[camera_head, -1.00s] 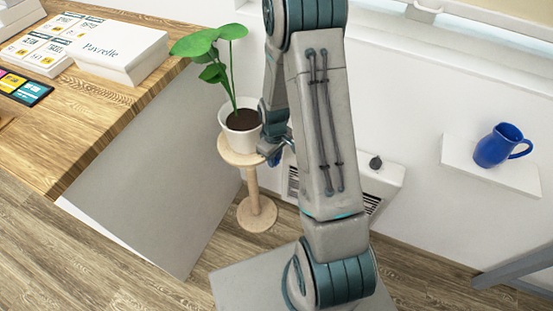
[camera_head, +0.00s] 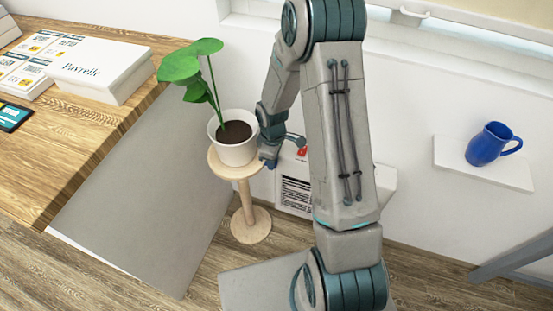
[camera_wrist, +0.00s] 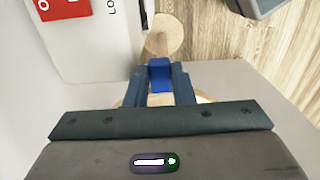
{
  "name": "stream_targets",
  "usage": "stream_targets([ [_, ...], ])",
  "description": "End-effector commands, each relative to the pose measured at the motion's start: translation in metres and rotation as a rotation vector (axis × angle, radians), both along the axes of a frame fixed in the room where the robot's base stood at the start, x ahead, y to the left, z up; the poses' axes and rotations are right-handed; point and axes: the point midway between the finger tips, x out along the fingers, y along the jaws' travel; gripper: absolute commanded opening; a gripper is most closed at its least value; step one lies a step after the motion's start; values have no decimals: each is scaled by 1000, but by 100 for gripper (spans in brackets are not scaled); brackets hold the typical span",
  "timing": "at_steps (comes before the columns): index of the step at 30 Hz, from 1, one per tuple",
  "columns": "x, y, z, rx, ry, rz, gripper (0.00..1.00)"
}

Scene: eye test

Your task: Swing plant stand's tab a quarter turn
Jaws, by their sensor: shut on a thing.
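The plant stand (camera_head: 250,222) is pale wood, with a round top, a thin post and a round foot. It stands upright between the desk and the wall. A white pot with a green plant (camera_head: 234,152) sits on its top. My gripper (camera_head: 269,157) is at the right edge of the stand's top, beside the pot. In the wrist view my gripper (camera_wrist: 162,88) is shut on the blue tab (camera_wrist: 159,72), which shows between the fingers. The stand's foot (camera_wrist: 164,38) shows beyond it. Most of the stand's top is hidden behind the gripper there.
A wooden desk (camera_head: 60,165) with a grey side panel stands close on the left, bearing a white box (camera_head: 100,72) and cards. A white wall unit with a grille (camera_head: 295,195) is behind my arm. A blue jug (camera_head: 490,145) stands on a white shelf (camera_head: 455,160) at right.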

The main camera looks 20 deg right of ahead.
Motion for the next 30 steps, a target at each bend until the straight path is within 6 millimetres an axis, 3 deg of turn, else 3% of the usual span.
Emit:
stream_targets([
  [11, -1, 1, 0, 0, 4, 7, 0],
  [12, -1, 1, 0, 0, 4, 6, 24],
  [14, -1, 1, 0, -1, 3, 6, 41],
  [15, 0, 0, 0, 0, 2, 5, 44],
  [30, 3, -3, 1, -1, -7, -2, 44],
])
